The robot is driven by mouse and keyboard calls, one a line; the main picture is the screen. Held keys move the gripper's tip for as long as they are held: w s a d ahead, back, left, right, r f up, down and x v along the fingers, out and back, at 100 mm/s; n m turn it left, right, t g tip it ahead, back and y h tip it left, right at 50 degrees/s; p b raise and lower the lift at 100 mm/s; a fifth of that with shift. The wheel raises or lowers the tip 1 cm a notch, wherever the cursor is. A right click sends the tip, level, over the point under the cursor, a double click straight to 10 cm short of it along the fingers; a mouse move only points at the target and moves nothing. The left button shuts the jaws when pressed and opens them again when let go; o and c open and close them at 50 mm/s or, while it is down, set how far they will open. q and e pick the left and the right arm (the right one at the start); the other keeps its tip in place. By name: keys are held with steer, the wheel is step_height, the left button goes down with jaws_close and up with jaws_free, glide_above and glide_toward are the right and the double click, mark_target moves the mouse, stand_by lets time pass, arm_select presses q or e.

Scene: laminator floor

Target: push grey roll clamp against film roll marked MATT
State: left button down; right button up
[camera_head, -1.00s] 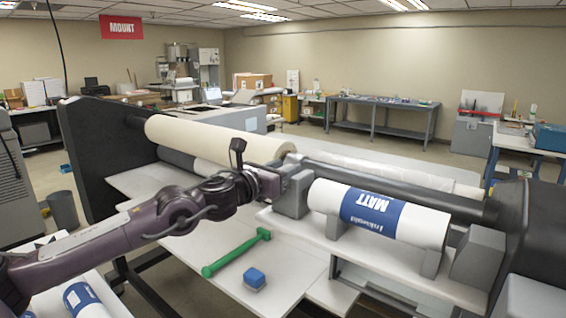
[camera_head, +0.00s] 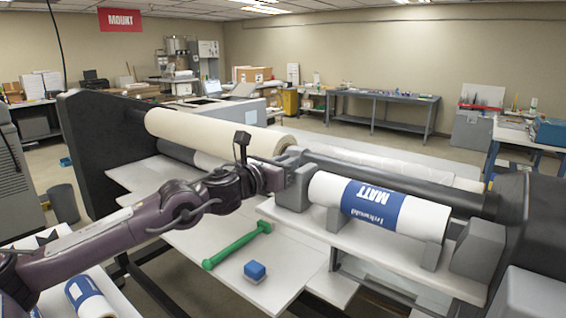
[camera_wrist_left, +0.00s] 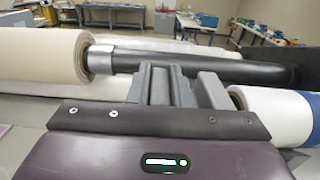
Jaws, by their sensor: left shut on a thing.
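The film roll marked MATT (camera_head: 415,215), white with a blue band, lies on grey supports on a white shelf; its near end also shows in the left wrist view (camera_wrist_left: 255,98). The grey roll clamp (camera_head: 294,194) stands at the roll's left end. I cannot tell whether it touches the roll or a thin gap is left. My left gripper (camera_head: 284,178) is shut on the clamp from the left. In the left wrist view the grey fingers (camera_wrist_left: 183,88) stand close to the roll's end, and the clamp is largely hidden. My right gripper is not in view.
A grey end block (camera_head: 478,248) stands at the roll's right. A dark shaft (camera_head: 400,182) and a cream roll (camera_head: 215,134) run behind. A green T-shaped tool (camera_head: 237,246) and a blue-topped block (camera_head: 255,271) lie on the white table in front.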

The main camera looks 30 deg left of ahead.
mark_target(302, 167)
arm_select(q)
steer(key=d, duration=0.4)
steer(key=shift+s+d+b, duration=0.15)
steer(key=shift+s+b, duration=0.05)
steer(key=shift+b, duration=0.1)
steer(key=c, duration=1.7)
jaws_free()
steer(key=o, duration=0.4)
steer(key=shift+d+r, duration=0.1)
steer(key=shift+d, duration=0.1)
steer(key=shift+a, duration=0.2)
